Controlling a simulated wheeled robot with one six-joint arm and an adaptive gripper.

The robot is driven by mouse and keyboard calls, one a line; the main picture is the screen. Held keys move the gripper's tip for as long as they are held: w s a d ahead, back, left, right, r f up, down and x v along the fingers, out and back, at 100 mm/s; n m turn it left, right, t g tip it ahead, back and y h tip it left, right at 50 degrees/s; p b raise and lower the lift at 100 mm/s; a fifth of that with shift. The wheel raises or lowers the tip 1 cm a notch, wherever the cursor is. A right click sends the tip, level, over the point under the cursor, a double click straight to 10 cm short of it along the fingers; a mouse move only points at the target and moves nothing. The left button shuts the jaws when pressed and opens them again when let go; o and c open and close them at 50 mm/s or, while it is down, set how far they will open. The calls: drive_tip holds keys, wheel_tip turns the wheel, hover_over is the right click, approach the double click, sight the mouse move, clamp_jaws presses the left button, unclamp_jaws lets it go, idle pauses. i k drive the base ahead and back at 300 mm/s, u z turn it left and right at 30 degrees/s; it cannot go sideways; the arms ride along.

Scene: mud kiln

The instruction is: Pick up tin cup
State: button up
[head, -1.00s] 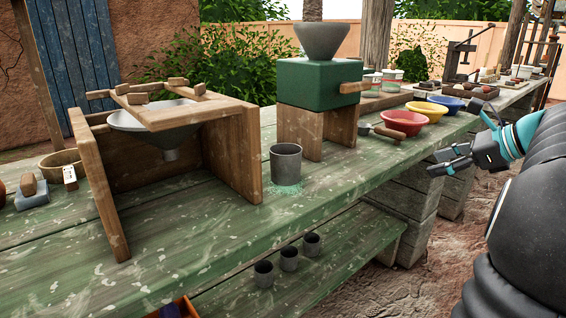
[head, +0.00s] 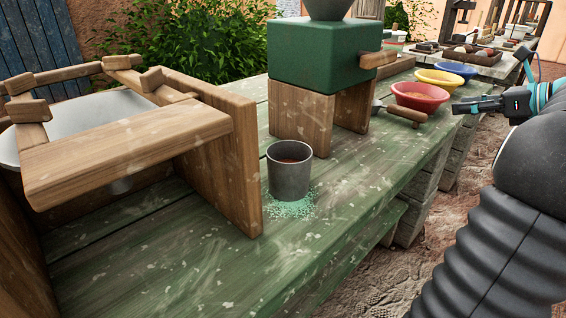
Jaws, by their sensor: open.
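The tin cup (head: 289,176) is a dark grey metal cup standing upright on the green wooden bench (head: 215,270). Something brownish shows inside it, and green grains lie around its base. It stands between a wooden stand and a green grinder. My gripper (head: 458,107) is at the right, near the red bowl in the picture and well apart from the cup. Its jaws are open and I see nothing between them.
The wooden stand (head: 245,165) with a white basin (head: 80,125) rises left of the cup. The green grinder (head: 315,55) on wooden legs stands behind it. A wooden-handled scoop (head: 405,114), a red bowl (head: 420,97), a yellow bowl (head: 440,81) and a blue bowl (head: 457,70) lie farther right. Bench in front of the cup is clear.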

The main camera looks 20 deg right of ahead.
sight(289, 171)
drive_tip(key=k, duration=0.95)
